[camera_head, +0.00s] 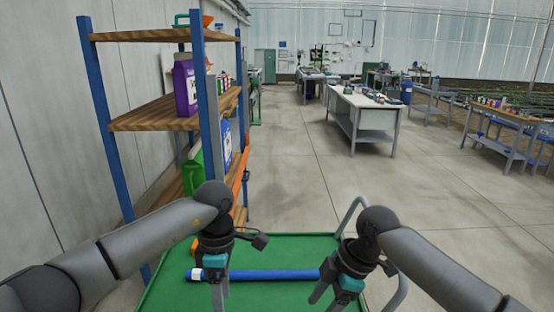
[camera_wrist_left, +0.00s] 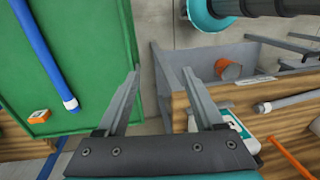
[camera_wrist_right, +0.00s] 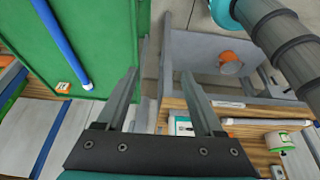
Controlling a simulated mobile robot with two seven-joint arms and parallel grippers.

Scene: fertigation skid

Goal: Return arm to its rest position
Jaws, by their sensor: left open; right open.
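My left gripper (camera_head: 217,292) hangs over the left part of the green cart top (camera_head: 285,248). Its two fingers stand apart and empty in the left wrist view (camera_wrist_left: 160,78). My right gripper (camera_head: 330,295) is over the right part of the cart. Its fingers are also apart with nothing between them in the right wrist view (camera_wrist_right: 160,78). Both arms are bent with the grippers pointing down. A blue tube (camera_head: 275,275) with a pale left end lies across the cart, partly hidden behind both grippers. The wrist views also show the tube (camera_wrist_left: 48,60) (camera_wrist_right: 62,45).
A blue-posted shelf (camera_head: 150,117) with wooden boards stands close at left, holding a purple container (camera_head: 184,88) and other bottles. The cart has a grey handle (camera_head: 350,212) at right. The wrist views show a wooden surface (camera_wrist_left: 215,100) with a grey bin. Open floor (camera_head: 310,190) lies ahead.

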